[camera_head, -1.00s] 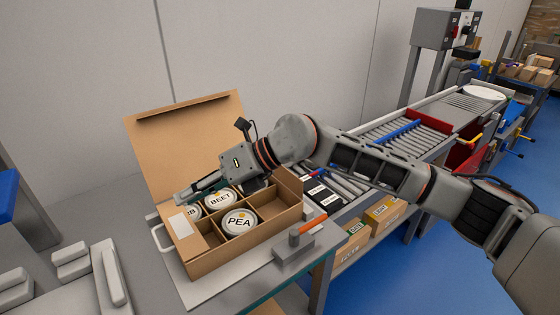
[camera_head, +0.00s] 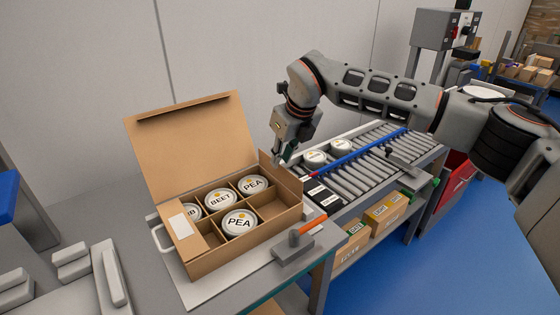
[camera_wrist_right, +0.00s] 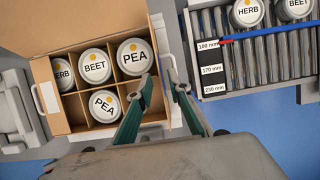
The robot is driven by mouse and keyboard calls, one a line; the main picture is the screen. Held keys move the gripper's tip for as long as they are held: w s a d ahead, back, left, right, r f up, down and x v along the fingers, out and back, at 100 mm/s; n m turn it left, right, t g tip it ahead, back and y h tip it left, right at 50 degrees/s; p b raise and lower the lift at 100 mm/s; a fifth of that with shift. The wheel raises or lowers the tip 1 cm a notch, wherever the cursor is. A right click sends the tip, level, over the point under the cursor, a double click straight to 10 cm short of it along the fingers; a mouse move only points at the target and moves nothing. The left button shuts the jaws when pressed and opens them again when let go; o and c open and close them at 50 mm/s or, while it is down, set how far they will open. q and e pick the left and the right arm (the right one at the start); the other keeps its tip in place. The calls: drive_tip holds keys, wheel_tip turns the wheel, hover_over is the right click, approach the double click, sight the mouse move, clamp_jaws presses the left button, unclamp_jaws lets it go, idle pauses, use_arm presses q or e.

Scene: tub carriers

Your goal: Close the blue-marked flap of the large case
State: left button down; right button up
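The large case is a brown cardboard box (camera_head: 236,252) on the table, with its tall lid (camera_head: 190,142) standing open at the back. A narrow flap (camera_head: 268,171) stands up at its right end. HERB, BEET and PEA tubs (camera_head: 253,184) fill the back row. Another PEA tub (camera_head: 239,222) sits in the front middle; the front compartments beside it look empty. My right gripper (camera_head: 281,163) is empty above the case's right end; its fingertips are apart in the wrist view (camera_wrist_right: 165,84). My left gripper is out of view.
A roller conveyor (camera_head: 345,178) with a blue bar and two tubs (camera_head: 315,157) lies right of the case. Small cartons (camera_head: 385,211) sit on a shelf below.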

sight(279, 172)
drive_tip(key=shift+x, duration=1.1)
clamp_jaws()
drive_tip(key=shift+a, duration=0.15)
